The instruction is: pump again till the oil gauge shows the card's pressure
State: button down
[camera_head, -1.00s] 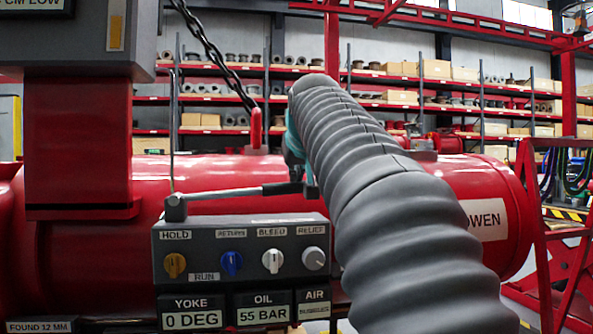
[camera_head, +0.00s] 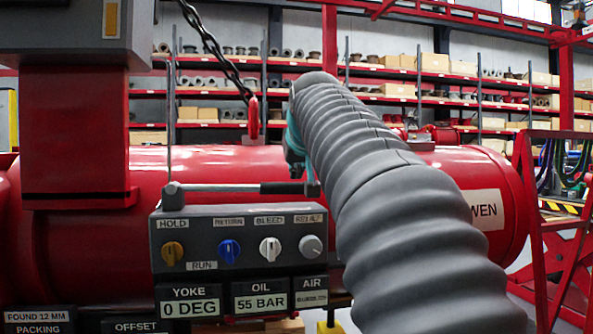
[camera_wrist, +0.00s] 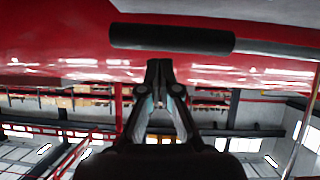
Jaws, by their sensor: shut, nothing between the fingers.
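The oil gauge (camera_head: 261,296) reads 55 BAR on the front of the grey control box (camera_head: 240,235). The pump lever (camera_head: 222,188) lies about level above the box, and its black grip (camera_head: 290,188) is at the right end. In the wrist view, the black grip (camera_wrist: 170,38) runs across the top. My gripper (camera_wrist: 158,66) is shut and empty, with its fingertips close to the grip; I cannot tell whether they touch. In the head view, my arm mostly hides the gripper. I cannot make out a card giving a pressure.
Yellow, blue, white and grey knobs (camera_head: 311,246) line the box, under labels including HOLD, RETURN and BLEED. The yoke display (camera_head: 190,302) reads 0 DEG. A large red cylinder (camera_head: 400,165) lies behind. A chain (camera_head: 215,45) hangs above. A red stand (camera_head: 555,240) is at right.

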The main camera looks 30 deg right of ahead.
jog(key=d+r+p+v, duration=0.1)
jog(key=v, duration=1.1)
jog(key=shift+w+r+p, duration=0.35)
jog(key=shift+r, duration=0.05)
notch_tip(320, 180, down, 22)
jog(key=a+g+y, duration=0.2)
jog(key=a+g, duration=0.1)
jog(key=s+a+f+n+g+y, duration=0.1)
jog(key=s+a+f, duration=0.4)
jog(key=s+f, duration=0.4)
jog(key=s+a+f+n+g+y, duration=0.1)
jog(key=s+a+f, duration=0.5)
jog(key=f, duration=0.9)
jog(key=s, duration=0.3)
jog(key=shift+n+g, duration=0.3)
jog(key=shift+g, duration=0.1)
jog(key=shift+f, duration=0.1)
